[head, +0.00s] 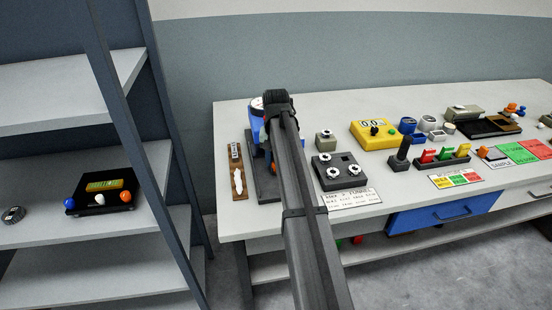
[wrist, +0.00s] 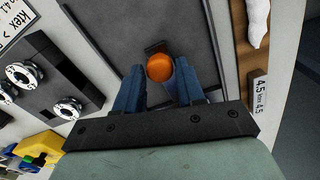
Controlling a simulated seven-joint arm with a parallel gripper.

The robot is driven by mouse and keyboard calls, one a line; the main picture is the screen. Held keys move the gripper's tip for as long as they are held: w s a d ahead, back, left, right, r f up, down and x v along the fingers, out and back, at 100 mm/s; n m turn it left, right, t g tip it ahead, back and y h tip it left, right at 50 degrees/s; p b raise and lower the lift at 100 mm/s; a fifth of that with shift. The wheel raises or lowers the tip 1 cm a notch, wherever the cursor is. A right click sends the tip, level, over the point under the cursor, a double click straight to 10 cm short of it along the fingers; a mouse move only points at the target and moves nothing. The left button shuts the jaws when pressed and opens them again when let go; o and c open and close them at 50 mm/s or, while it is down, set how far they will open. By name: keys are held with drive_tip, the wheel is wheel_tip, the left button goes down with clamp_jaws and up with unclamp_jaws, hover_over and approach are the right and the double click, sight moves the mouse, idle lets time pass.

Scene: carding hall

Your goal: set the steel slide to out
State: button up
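An orange ball knob (wrist: 160,67) stands on a small dark piece over a flat grey plate (wrist: 120,30) in the wrist view. This seems to be the slide's knob, but I cannot make out a slide marking or its position. My gripper (wrist: 158,90) is open, with its blue fingers to either side of the knob and a gap on each side visible.
A wooden board with a white tuft (head: 238,175) lies left of the device. A dark block with white round knobs (head: 340,172) stands to the right, close to my arm. Coloured instruments fill the bench further right. A shelf rack (head: 75,185) stands at the left.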

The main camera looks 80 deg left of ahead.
clamp_jaws()
drive_tip(key=shift+d, duration=0.1)
drive_tip(key=d, duration=1.1)
drive_tip(key=shift+d, duration=0.2)
drive_tip(key=shift+o, duration=1.9)
unclamp_jaws()
drive_tip(key=shift+a+r, duration=0.1)
drive_tip(key=shift+r, duration=0.05)
wheel_tip(320, 180, up, 14)
drive_tip(key=shift+f, duration=0.25)
